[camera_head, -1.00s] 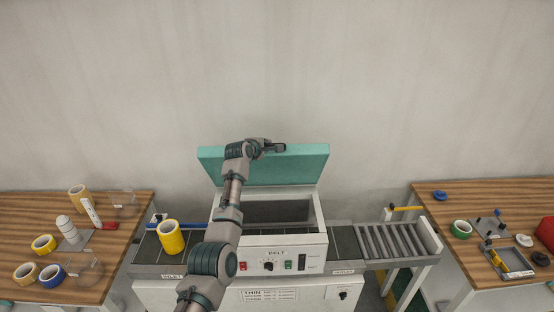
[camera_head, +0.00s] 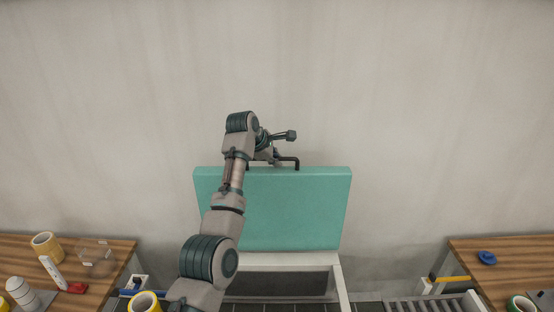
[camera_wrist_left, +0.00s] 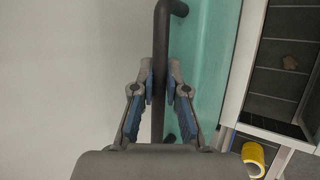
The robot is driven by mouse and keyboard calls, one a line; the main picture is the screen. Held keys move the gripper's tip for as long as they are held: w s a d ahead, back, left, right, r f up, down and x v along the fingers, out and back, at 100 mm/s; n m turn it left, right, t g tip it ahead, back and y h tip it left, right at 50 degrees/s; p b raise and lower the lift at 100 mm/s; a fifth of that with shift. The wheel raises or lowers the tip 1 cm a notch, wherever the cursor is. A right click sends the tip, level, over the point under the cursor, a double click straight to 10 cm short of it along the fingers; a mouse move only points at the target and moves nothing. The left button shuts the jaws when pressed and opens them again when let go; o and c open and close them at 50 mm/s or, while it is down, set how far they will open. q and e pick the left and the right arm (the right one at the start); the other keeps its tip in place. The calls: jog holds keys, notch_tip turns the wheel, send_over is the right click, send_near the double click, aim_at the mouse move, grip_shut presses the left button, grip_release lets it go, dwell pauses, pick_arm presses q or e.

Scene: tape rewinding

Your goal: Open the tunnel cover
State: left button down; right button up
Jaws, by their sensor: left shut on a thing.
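The teal tunnel cover (camera_head: 300,210) stands raised, close to upright, at the back of the white tunnel housing (camera_head: 341,285). A dark bar handle (camera_head: 297,161) sits along its top edge. My left gripper (camera_head: 272,157) is at this handle, partly hidden by its own links. In the left wrist view the two blue-padded fingers (camera_wrist_left: 160,82) are shut on the handle (camera_wrist_left: 161,35), one on each side. The cover shows to its right (camera_wrist_left: 208,60). My right gripper is not in view.
The tunnel opening (camera_head: 285,284) lies below the cover, with a roller conveyor (camera_head: 432,304) at right. A yellow tape roll (camera_head: 145,302) is at lower left. Wooden tables stand left (camera_head: 105,252) and right (camera_head: 515,262). The wall behind is bare.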

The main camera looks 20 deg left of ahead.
pick_arm(q)
jog(key=shift+w+a+f, duration=0.1)
jog(key=shift+a+f, duration=0.05)
jog(key=shift+f, duration=0.4)
jog(key=c, duration=1.3)
grip_release()
jog(key=shift+g, duration=0.3)
jog(key=shift+c, duration=0.2)
jog(key=shift+o, duration=0.8)
jog(key=shift+w+a, duration=0.15)
jog(key=shift+r, duration=0.1)
jog(key=shift+a+r, duration=0.1)
jog(key=shift+r, duration=0.05)
